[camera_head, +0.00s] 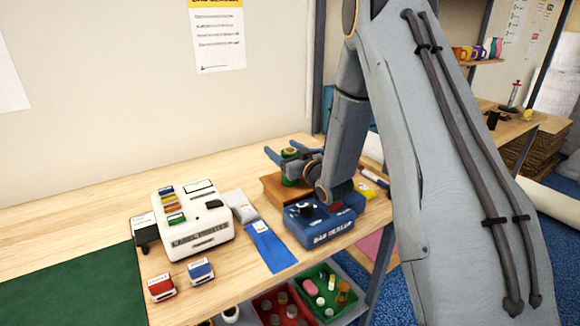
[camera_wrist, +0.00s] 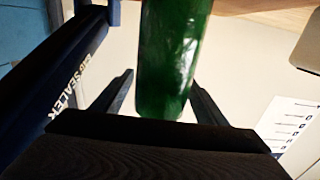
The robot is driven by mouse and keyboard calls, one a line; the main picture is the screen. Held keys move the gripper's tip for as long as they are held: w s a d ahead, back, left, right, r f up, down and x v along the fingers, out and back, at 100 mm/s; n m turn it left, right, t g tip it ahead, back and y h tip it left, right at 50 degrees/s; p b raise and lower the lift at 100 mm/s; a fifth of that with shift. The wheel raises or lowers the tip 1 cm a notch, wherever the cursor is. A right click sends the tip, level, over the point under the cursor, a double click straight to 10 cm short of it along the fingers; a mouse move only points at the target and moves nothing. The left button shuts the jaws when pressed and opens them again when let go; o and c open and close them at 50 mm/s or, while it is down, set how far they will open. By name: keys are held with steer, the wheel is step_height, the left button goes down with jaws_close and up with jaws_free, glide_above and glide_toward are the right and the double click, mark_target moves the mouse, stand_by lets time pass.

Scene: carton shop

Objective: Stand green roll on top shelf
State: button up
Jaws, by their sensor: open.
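In the wrist view the green roll (camera_wrist: 168,60) lies between the two spread fingers, and a gap shows beside the left finger. Whether the right finger touches the roll is hard to tell. A wooden shelf (camera_head: 482,62) with several coloured items is at the top right; I cannot tell whether it is the top shelf.
The blue bag sealer (camera_head: 318,228) stands just in front of the roll. A white label machine (camera_head: 193,222), red stamp (camera_head: 162,288) and blue stamp (camera_head: 201,271) are to the left. Red and green bins (camera_head: 262,301) sit below the bench edge. The bench's back left is clear.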

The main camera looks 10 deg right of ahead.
steer(key=c, duration=1.3)
steer(key=shift+c, duration=0.7)
steer(key=shift+r, duration=0.1)
